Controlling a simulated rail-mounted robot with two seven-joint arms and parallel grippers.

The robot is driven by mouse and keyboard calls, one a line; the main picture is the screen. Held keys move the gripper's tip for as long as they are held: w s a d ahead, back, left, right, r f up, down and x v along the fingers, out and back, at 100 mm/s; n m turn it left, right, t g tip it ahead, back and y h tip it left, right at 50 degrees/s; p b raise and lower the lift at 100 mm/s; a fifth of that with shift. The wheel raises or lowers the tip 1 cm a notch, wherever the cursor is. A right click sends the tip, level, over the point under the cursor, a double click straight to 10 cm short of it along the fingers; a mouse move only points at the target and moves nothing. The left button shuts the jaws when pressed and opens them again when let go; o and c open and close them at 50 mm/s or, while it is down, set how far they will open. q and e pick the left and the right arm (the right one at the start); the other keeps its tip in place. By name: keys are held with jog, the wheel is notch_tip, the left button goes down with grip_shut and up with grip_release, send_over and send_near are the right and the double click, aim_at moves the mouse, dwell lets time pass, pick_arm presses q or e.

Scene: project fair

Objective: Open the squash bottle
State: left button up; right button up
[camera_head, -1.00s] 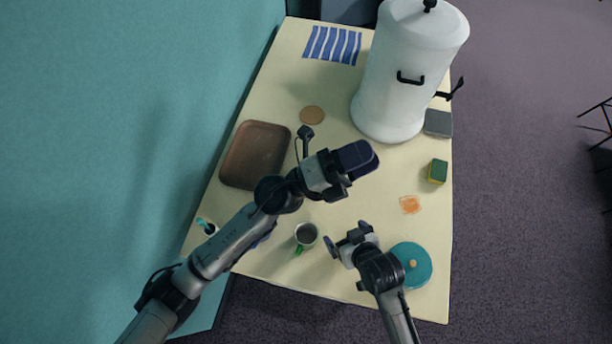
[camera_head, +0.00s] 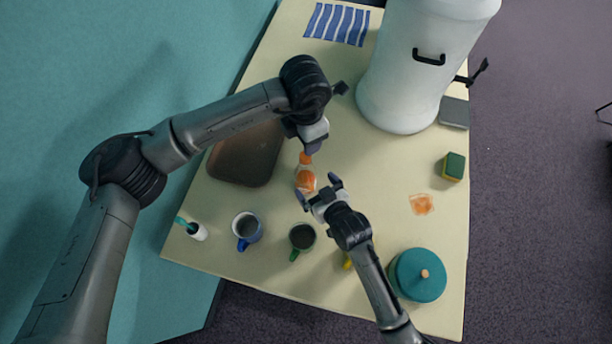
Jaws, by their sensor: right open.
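The squash bottle (camera_head: 306,182), orange with a pale band and an orange cap (camera_head: 305,158), is in the middle of the table. My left gripper (camera_head: 312,147) is over the cap end, pointing down. Its fingers are mostly hidden by its own body, so I cannot tell whether they touch the cap. My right gripper (camera_head: 319,190) is open beside the bottle's lower part, one finger in front of it and one to its right. I cannot tell whether it touches the bottle.
A brown tray (camera_head: 240,163) lies left, partly under my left arm. A teal lidded pot (camera_head: 415,278), sponge (camera_head: 453,166) and large white urn (camera_head: 405,85) are right.

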aim_at(310, 180)
jog(key=shift+x, duration=3.35)
jog(key=shift+w+r, duration=0.1)
jog(key=shift+c, duration=0.5)
